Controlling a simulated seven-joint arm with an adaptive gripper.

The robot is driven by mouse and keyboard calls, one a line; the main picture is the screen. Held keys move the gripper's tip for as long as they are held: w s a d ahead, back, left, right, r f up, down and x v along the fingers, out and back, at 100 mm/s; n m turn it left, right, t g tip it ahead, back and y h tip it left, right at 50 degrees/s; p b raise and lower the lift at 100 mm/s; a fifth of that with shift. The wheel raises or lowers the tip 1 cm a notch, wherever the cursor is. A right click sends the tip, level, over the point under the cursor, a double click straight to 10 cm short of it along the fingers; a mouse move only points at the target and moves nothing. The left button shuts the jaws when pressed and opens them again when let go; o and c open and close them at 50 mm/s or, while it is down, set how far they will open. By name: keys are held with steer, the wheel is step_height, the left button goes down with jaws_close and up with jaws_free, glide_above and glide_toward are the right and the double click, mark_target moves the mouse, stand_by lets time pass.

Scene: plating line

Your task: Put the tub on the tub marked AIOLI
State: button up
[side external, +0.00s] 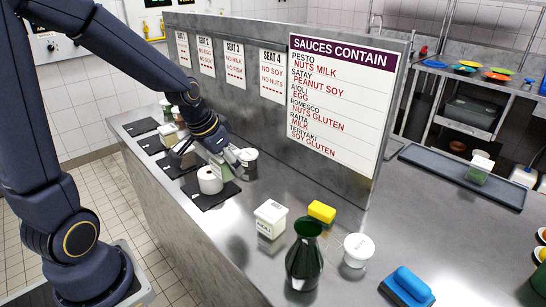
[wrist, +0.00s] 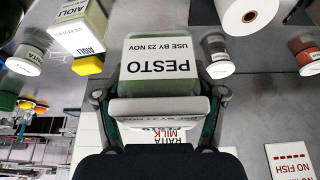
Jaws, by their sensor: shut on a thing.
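My gripper (wrist: 158,98) is shut on a tub with a white lid marked PESTO, USE BY 23 NOV (wrist: 160,55); a finger shows on each side of it. In the side external view my gripper (side external: 228,160) is over the counter beside the seat boards, and the held pale green tub (side external: 217,172) is partly hidden. The white-lidded tub marked AIOLI (side external: 270,218) stands on the counter nearer the camera, apart from my gripper. The AIOLI tub also shows at the upper left of the wrist view (wrist: 80,28), with its lid clear.
A yellow block (side external: 321,211), a dark green bottle (side external: 305,258) and a round white tub (side external: 357,249) stand close around the AIOLI tub. A white roll (side external: 210,180) and a round pot (side external: 247,162) are near my gripper. The sauce board (side external: 341,105) stands behind.

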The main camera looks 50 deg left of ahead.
mark_target(220, 173)
steer(key=shift+m, duration=0.3)
steer(key=s, duration=0.1)
steer(key=s+d, duration=0.2)
steer(key=s, duration=0.1)
steer(key=shift+r, duration=0.3)
steer(key=s+d+r+m+h, duration=0.2)
steer(key=s+d+r+m, duration=0.1)
steer(key=s+d+r, duration=0.4)
steer(key=shift+m+g, duration=0.3)
steer(key=shift+m, duration=0.1)
steer(key=w+d+f, duration=0.1)
steer(key=w+f, duration=0.2)
steer(key=w, duration=0.1)
steer(key=w+d+f, duration=0.1)
steer(key=w+f, duration=0.2)
steer(key=w, duration=0.2)
steer(key=w+d+f, duration=0.1)
steer(key=w+f, duration=0.2)
steer(key=w, duration=0.1)
steer(key=shift+w+d, duration=0.2)
steer(key=shift+w, duration=0.2)
steer(key=shift+w+f, duration=0.15)
steer(key=shift+f, duration=0.8)
steer(key=shift+w+f, duration=0.15)
steer(key=shift+f, duration=0.75)
steer(key=shift+f, duration=0.15)
steer(key=o, duration=1.3)
